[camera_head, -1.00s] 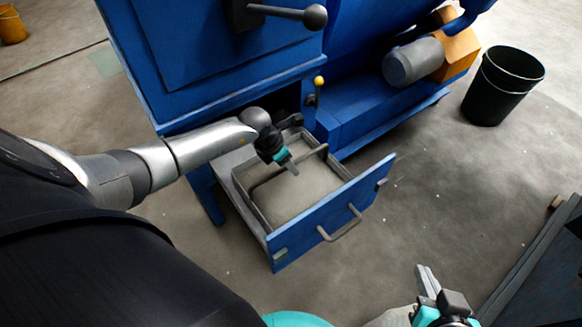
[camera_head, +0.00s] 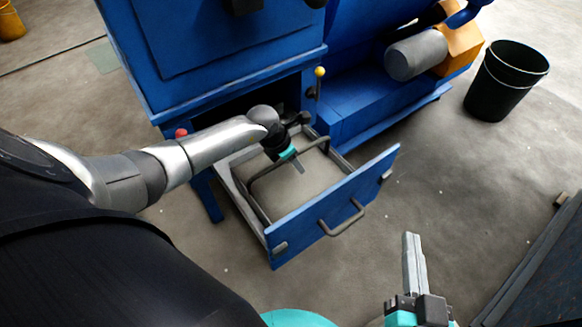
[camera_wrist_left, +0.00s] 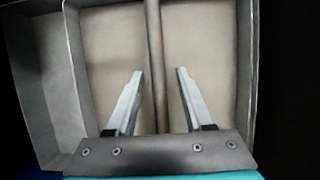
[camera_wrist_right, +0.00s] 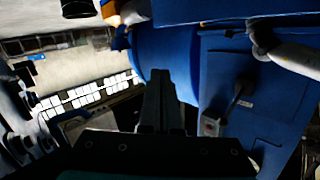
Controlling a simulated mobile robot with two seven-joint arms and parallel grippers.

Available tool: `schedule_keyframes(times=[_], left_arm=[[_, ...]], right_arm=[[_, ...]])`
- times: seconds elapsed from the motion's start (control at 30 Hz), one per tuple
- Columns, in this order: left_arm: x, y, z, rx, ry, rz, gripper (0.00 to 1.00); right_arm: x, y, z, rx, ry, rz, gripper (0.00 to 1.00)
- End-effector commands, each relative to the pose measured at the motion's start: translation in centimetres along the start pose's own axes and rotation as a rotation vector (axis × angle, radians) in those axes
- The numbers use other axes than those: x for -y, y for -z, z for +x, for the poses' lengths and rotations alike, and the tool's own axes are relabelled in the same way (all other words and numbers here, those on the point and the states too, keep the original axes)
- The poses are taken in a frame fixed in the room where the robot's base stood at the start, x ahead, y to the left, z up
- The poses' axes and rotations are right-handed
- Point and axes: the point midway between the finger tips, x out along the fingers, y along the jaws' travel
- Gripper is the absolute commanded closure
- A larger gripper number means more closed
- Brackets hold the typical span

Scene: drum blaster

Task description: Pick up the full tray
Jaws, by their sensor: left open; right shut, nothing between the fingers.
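The full tray (camera_wrist_left: 74,70) sits in the pulled-out drawer (camera_head: 330,208), filled level with pale sandy material. A dark bar handle (camera_wrist_left: 154,40) crosses over it, and in the head view a bent bar (camera_head: 312,147) rises above the fill. My left gripper (camera_head: 297,163) points down over the tray. In the left wrist view its open fingers (camera_wrist_left: 157,72) stand one on each side of the bar, not closed on it. Contact with the bar cannot be told. My right gripper (camera_head: 413,240) is shut and empty, right of the drawer front.
The blue machine (camera_head: 230,60) stands behind the drawer, with a yellow-knobbed lever (camera_head: 319,73) beside the opening. A black bucket (camera_head: 506,80) stands at the right. The floor (camera_head: 440,180) right of the drawer is clear. A dark structure (camera_head: 545,265) is at lower right.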

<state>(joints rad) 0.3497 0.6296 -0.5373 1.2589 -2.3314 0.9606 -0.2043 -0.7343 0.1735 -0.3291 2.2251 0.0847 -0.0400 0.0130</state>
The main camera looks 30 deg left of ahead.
Motion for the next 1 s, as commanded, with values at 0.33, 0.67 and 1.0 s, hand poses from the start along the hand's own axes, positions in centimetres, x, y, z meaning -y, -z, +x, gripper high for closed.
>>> schedule_keyframes(times=[0.33, 0.67, 1.0], left_arm=[[0.04, -0.04, 0.60, 0.001, 0.000, 0.000, 0.48], [0.04, -0.02, 0.58, 0.000, 0.000, 0.001, 0.67], [0.03, 0.01, 0.58, 0.000, 0.000, 0.001, 1.00]], right_arm=[[0.53, 0.42, -0.40, -0.075, 0.012, 0.018, 1.00], [0.53, 0.42, -0.38, -0.074, 0.012, 0.017, 1.00], [0.52, 0.40, -0.37, -0.073, 0.012, 0.017, 1.00]])
